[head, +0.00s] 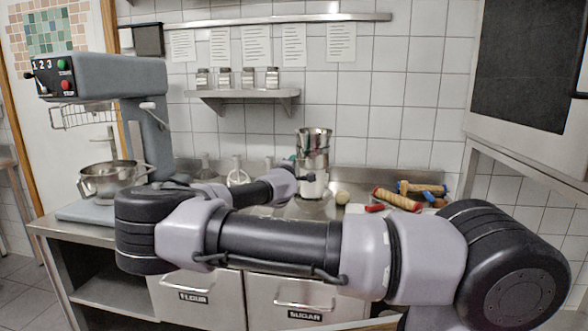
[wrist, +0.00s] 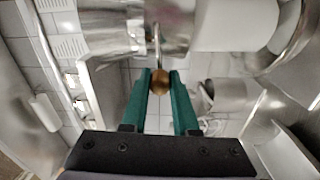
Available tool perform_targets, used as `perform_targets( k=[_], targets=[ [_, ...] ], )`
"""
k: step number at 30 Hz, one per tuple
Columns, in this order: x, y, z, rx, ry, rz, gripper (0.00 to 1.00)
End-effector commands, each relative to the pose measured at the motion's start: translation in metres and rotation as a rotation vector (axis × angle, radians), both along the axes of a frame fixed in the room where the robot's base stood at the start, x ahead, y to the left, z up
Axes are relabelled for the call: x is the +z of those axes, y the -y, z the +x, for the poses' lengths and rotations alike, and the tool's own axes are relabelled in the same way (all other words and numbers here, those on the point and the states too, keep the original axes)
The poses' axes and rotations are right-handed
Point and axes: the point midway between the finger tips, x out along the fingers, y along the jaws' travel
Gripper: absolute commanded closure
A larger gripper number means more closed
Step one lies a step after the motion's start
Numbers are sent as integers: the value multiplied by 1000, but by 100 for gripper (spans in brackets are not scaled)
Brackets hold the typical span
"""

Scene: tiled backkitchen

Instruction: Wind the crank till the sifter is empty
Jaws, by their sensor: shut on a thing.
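The sifter (head: 313,142) is a shiny metal cup standing upright on the counter's back part, above a pale vessel (head: 314,184). Its inside cannot be seen. In the wrist view, the sifter's metal wall (wrist: 125,28) fills the upper part. A thin crank rod (wrist: 157,42) runs from it to a round brown knob (wrist: 160,87). My gripper (wrist: 160,78) has green fingers, one on each side of the knob, and is shut on it. In the head view my gripper is at the sifter's left side, mostly hidden by my arm.
A stand mixer (head: 117,75) with a steel bowl (head: 112,180) stands at the left. Rolling pins (head: 398,199) lie on the counter at the right. A shelf (head: 245,94) with several jars hangs on the wall. Flour and sugar bins (head: 291,290) are below.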

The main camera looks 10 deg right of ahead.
Motion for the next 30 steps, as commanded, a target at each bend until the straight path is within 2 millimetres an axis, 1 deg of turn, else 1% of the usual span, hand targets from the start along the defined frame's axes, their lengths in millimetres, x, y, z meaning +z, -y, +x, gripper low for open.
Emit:
perform_targets(
  k=[6, 15, 21, 30],
  targets=[
    [12, 0, 0, 0, 63, 196, 100],
    [26, 3, -1, 0, 135, 419, 100],
    [31, 5, -2, 0, 167, 514, 100],
    [34, 7, -2, 0, 188, 575, 100]
  ],
)
